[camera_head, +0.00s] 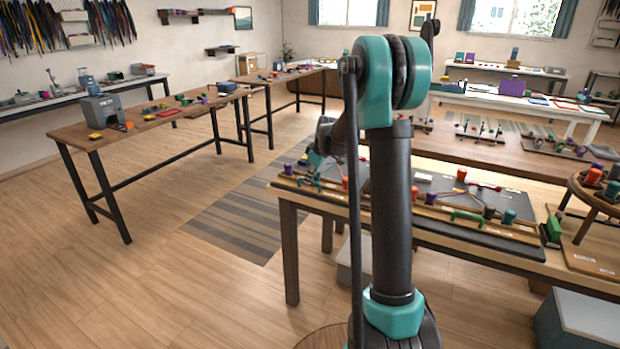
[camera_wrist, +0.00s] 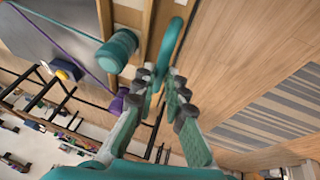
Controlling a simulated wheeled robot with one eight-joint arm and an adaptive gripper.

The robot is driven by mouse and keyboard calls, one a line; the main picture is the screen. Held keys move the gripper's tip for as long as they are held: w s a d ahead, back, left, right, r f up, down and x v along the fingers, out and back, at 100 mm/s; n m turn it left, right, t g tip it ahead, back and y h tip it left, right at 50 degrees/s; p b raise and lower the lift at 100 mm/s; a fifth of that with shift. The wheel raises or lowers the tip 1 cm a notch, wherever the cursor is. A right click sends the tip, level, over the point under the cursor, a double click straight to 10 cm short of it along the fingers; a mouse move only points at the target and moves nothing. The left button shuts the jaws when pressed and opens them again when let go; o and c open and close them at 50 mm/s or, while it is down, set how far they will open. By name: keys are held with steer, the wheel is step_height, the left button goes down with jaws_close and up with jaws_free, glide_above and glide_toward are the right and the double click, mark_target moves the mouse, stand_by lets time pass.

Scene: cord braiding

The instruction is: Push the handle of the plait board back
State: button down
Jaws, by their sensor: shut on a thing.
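The plait board is seen from close up in the wrist view, with a grey surface (camera_wrist: 52,38) and a wooden edge. Its teal curved handle (camera_wrist: 174,38) stands at that edge. My gripper (camera_wrist: 162,76) is shut on the handle, its fingertips at the lower part of the curve. A teal bobbin (camera_wrist: 117,50) with a teal cord and a purple bobbin (camera_wrist: 118,101) with a purple cord are beside the fingers.
A round wooden stand (camera_head: 582,190) is at the right. Floor left of the table, with a striped rug (camera_head: 235,215), is clear.

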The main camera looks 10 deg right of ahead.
steer(key=shift+w+d, duration=0.75)
steer(key=shift+w, duration=0.3)
steer(key=shift+w+d, duration=0.7)
steer(key=shift+w, duration=0.3)
steer(key=c, duration=1.6)
jaws_free()
steer(key=shift+o, duration=0.2)
steer(key=shift+r, duration=0.1)
steer(key=v, duration=1.2)
